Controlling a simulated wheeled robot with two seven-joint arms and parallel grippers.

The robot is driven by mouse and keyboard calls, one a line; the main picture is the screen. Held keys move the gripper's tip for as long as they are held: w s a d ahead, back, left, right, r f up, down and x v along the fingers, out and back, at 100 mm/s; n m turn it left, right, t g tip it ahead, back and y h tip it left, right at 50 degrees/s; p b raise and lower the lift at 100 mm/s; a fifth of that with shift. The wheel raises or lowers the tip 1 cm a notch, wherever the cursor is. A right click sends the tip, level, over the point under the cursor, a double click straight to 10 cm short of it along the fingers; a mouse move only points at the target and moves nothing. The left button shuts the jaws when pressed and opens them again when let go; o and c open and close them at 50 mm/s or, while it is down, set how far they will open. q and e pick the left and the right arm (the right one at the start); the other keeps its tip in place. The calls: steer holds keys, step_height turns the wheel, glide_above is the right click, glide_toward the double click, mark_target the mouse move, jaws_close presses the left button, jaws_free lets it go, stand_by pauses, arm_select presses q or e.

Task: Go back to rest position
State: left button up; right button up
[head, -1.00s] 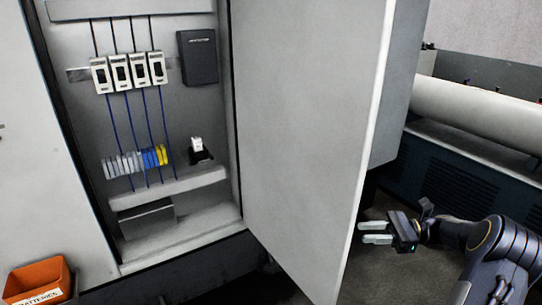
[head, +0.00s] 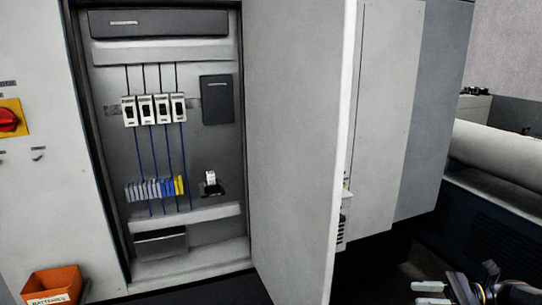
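My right gripper (head: 424,294) is at the bottom right edge of the head view. Its two pale fingers point left with a gap between them, and nothing shows between them. It is to the right of the open cabinet door (head: 292,130) and apart from it in the picture. Most of my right arm is cut off by the frame. My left gripper is not in view.
The open cabinet holds several white breakers (head: 145,110), a terminal row (head: 155,188) and a small white device (head: 211,177). An orange batteries bin (head: 53,283) is at lower left, below a red rotary switch (head: 8,120). A pale cylinder (head: 498,150) lies at right.

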steer(key=s+a+r+n+g+h, duration=0.2)
steer(key=s+a+r+n+h, duration=0.15)
steer(key=a, duration=0.35)
steer(key=s+a+r+n+g+h, duration=0.1)
steer(key=s+a+r+n+h, duration=0.2)
steer(key=a, duration=0.4)
steer(key=s+a+f+n+t+h, duration=0.2)
steer(key=s+a+n+h, duration=0.1)
steer(key=s+n, duration=0.3)
steer(key=s+a+f+n+t+h, duration=0.1)
steer(key=s+a+f+n+h, duration=0.2)
steer(key=s+n, duration=0.4)
steer(key=s, duration=0.2)
steer(key=shift+s+a+t+h, duration=0.25)
steer(key=shift+s+t+h, duration=0.1)
steer(key=shift+t, duration=0.05)
